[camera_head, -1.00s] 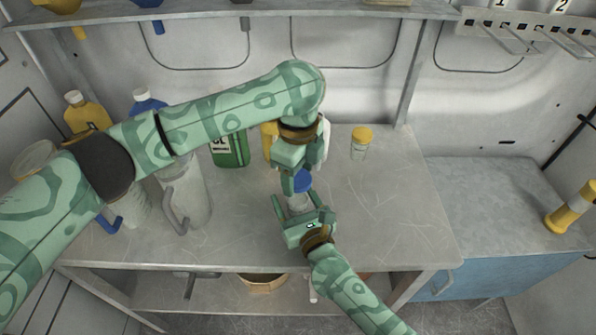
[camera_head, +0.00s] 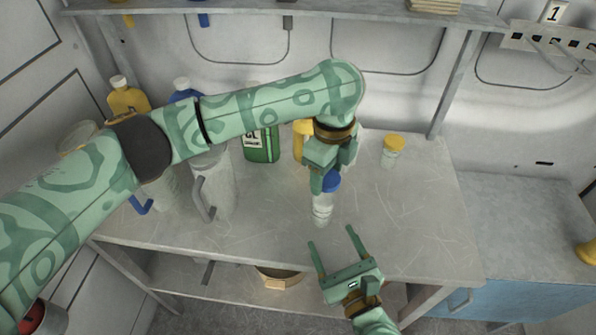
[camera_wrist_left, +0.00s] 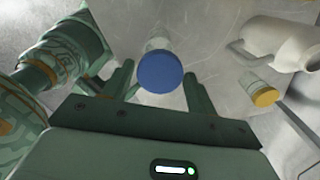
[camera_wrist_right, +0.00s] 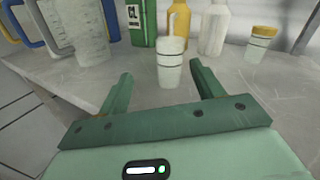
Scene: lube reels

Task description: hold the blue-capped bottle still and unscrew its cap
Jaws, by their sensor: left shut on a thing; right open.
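The clear bottle (camera_head: 321,210) stands upright on the bench, and in the right wrist view its top (camera_wrist_right: 171,62) shows without a blue cap. My left gripper (camera_head: 328,180) is shut on the blue cap (camera_head: 333,184) and holds it above the bottle. In the left wrist view the cap (camera_wrist_left: 160,72) sits between the fingertips, with the bottle (camera_wrist_left: 156,42) beyond. My right gripper (camera_head: 331,237) is open and empty, in front of the bottle and apart from it. Its two fingers point toward the bottle in the right wrist view.
A yellow-capped jar (camera_head: 392,150) stands to the right of the bottle. A green jug (camera_head: 262,146) and a yellow bottle (camera_head: 301,142) stand behind. A clear pitcher (camera_head: 214,185) is on the left. The bench top (camera_head: 410,215) is clear at right.

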